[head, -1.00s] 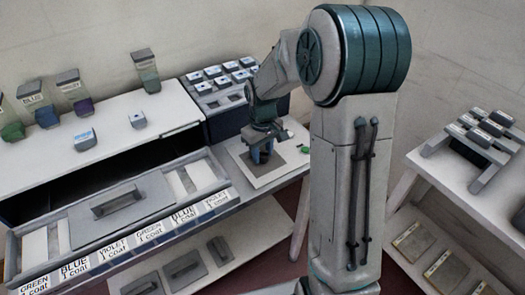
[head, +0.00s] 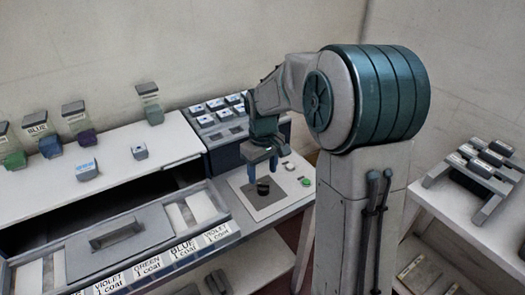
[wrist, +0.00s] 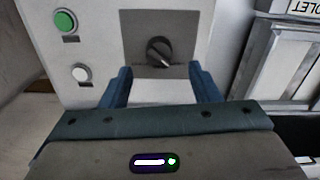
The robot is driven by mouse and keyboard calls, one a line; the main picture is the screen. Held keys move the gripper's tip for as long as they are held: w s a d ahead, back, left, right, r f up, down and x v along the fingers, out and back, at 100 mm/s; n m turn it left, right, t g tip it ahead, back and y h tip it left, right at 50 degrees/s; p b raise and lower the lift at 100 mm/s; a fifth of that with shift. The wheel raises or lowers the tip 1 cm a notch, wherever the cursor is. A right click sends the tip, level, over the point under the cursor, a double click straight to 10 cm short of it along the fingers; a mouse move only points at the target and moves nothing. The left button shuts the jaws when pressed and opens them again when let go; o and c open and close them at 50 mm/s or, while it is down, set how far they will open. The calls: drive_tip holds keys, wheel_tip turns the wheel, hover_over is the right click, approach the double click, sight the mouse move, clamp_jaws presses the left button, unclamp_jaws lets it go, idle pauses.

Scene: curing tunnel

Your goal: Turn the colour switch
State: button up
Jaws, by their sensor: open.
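The colour switch is a round black knob (wrist: 159,52) with a raised grip bar, set on a grey square plate (wrist: 190,45) in the wrist view. Its bar slants from upper left to lower right. In the head view the knob (head: 263,187) stands on the bench panel just below my gripper (head: 262,167). My gripper is open, its fingers pointing down. In the wrist view the two blue fingers of my gripper (wrist: 159,75) sit left and right of the knob's line, apart from it. Nothing is between them.
A green button (wrist: 65,22) and a white button (wrist: 81,73) sit left of the knob in the wrist view. In the head view, a labelled tray (head: 150,222) lies left of the panel and a dark rack of blocks (head: 222,133) stands behind it.

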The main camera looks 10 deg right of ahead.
sight(263, 184)
wheel_tip(263, 184, up, 8)
idle(0.6)
